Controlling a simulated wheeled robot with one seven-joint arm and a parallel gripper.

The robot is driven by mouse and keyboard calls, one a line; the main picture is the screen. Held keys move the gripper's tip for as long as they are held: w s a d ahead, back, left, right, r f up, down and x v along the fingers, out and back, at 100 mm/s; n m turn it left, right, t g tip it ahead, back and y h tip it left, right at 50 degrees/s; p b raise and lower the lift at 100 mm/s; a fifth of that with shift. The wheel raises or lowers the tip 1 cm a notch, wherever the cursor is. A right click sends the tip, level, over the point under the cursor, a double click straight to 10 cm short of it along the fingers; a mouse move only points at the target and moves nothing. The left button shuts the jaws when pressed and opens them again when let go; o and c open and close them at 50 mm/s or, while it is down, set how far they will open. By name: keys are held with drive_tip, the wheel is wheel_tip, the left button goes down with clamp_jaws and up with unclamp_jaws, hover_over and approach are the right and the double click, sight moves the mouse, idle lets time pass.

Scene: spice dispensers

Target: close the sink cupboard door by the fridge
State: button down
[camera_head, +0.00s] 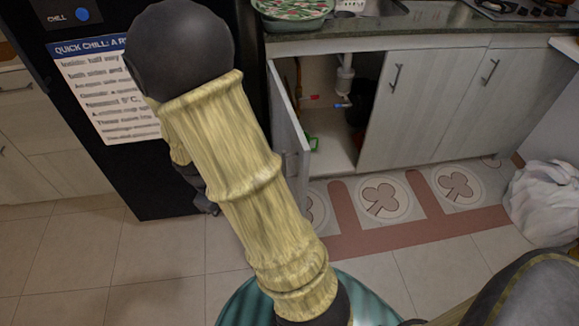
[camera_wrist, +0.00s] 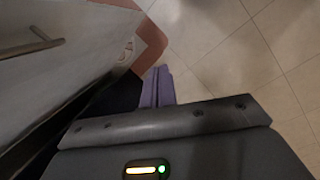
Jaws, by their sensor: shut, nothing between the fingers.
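The sink cupboard door (camera_head: 287,120) by the fridge stands open, swung out toward the room; in the head view I see it nearly edge-on, partly hidden by my arm. In the wrist view the door's pale face (camera_wrist: 60,75) fills the left side, with a bar handle (camera_wrist: 32,45). My gripper's purple fingers (camera_wrist: 157,88) are together and empty, to the right of the door face and low near a dark gap. I cannot tell whether they touch the door. In the head view my gripper is mostly hidden behind my arm.
The black fridge (camera_head: 165,195) with a paper notice (camera_head: 105,95) stands left of the cupboard. The open interior (camera_head: 325,125) shows pipes. The neighbouring doors (camera_head: 420,105) are shut. A white bag (camera_head: 545,200) lies at the right.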

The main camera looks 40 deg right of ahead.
drive_tip(key=w+d+r+n+g+h+p, duration=0.2)
drive_tip(key=d+n+h+p, duration=0.3)
drive_tip(key=p, duration=0.7)
drive_tip(key=w+d+n+g, duration=0.1)
drive_tip(key=d+n, duration=0.1)
drive_tip(key=d, duration=0.1)
drive_tip(key=shift+d+r+n+h+p, duration=0.25)
drive_tip(key=shift+n+h+p, duration=0.1)
drive_tip(key=shift+n+h, duration=0.05)
drive_tip(key=shift+f, duration=0.1)
approach(299, 186)
drive_tip(key=x, duration=0.5)
drive_tip(key=shift+s+a+f, duration=0.1)
drive_tip(key=shift+s, duration=0.2)
drive_tip(key=shift+d, duration=0.2)
drive_tip(key=shift+d, duration=0.1)
